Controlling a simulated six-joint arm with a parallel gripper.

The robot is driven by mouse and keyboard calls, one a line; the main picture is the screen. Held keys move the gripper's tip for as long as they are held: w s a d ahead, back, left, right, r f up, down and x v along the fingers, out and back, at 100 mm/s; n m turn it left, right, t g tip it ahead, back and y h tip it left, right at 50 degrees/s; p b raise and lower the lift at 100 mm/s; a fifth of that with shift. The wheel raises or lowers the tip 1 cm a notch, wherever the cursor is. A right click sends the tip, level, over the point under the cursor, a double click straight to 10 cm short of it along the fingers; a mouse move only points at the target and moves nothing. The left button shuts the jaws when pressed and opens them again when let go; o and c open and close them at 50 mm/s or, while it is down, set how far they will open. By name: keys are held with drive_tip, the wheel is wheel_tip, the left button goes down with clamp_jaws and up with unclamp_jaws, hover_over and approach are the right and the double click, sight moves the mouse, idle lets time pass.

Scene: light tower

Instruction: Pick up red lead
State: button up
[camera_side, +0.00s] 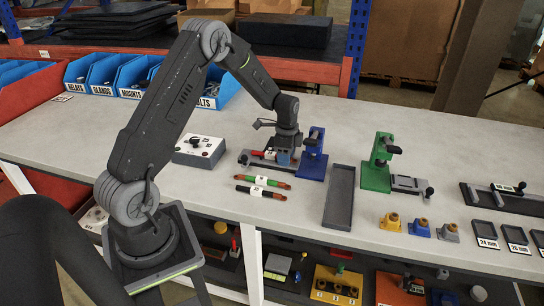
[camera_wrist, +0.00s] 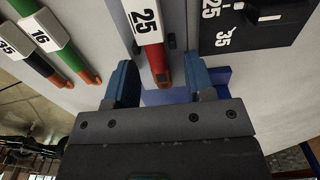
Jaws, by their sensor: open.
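The red lead (camera_wrist: 157,63) carries a white tag marked 25 in the wrist view. In the side view the red lead (camera_side: 258,154) lies at the fixture with the blue press (camera_side: 314,160). My gripper (camera_side: 284,157) is low over that fixture, pointing down. In the wrist view my gripper (camera_wrist: 160,84) is open, with one blue fingertip on each side of the lead's red end. Gaps show between the lead and both fingers. The fingers hide part of the fixture.
A green lead (camera_side: 263,181) tagged 16 and a black lead (camera_side: 261,192) tagged 35 lie in front. A dark empty tray (camera_side: 339,199) and a green press (camera_side: 377,168) stand to the right. A grey switch box (camera_side: 200,150) is left. Blue bins (camera_side: 140,77) line the back.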

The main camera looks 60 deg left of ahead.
clamp_jaws()
drive_tip(key=shift+r, duration=0.15)
idle(0.4)
